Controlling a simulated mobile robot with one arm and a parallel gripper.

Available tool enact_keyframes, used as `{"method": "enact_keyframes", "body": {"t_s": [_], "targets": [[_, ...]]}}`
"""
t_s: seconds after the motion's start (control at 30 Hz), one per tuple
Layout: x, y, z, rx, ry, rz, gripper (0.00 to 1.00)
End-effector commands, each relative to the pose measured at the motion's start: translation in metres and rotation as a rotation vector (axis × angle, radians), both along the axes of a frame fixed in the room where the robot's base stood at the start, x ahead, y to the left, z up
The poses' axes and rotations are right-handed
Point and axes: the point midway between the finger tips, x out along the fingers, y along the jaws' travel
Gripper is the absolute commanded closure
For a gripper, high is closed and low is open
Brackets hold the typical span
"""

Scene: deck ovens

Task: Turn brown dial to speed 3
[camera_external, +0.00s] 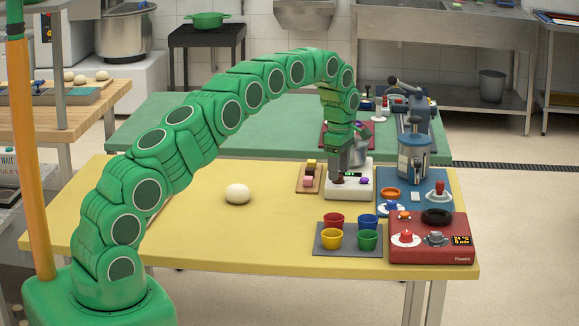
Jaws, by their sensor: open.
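A small white machine (356,190) stands near the back edge of the yellow table (260,235). It has a small green-lit display on its front. A small brown dial (338,178) sits on its left side, and a purple knob (365,181) sits to the right. My green arm arches over from the lower left, and my gripper (341,170) points down right at the brown dial. It is open. The fingers are small here and partly blend with the machine. I cannot tell whether they touch the dial. The dial's pointer and speed marks are too small to read.
A wooden tray (301,188) with small blocks lies left of the machine. A blue-based machine (412,160) stands to the right. A red panel (432,257) and grey tray with coloured cups (322,248) are in front. A white ball (237,194) lies mid-table, with free room around it.

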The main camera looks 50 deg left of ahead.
Motion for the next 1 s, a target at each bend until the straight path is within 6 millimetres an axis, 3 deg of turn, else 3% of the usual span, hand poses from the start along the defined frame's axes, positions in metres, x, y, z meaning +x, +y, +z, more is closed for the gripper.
{"method": "enact_keyframes", "body": {"t_s": [0.13,0.4,0.77,1.0], "targets": [[-0.0003,0.0001,-0.0115,0.0,0.001,0.0,0.39],[-0.0003,0.0001,-0.0133,0.0,0.001,0.0,0.39],[-0.0002,0.0002,-0.0133,0.0,0.001,0.0,0.94],[-0.0002,0.0002,-0.0134,0.001,0.001,-0.018,0.94]]}}
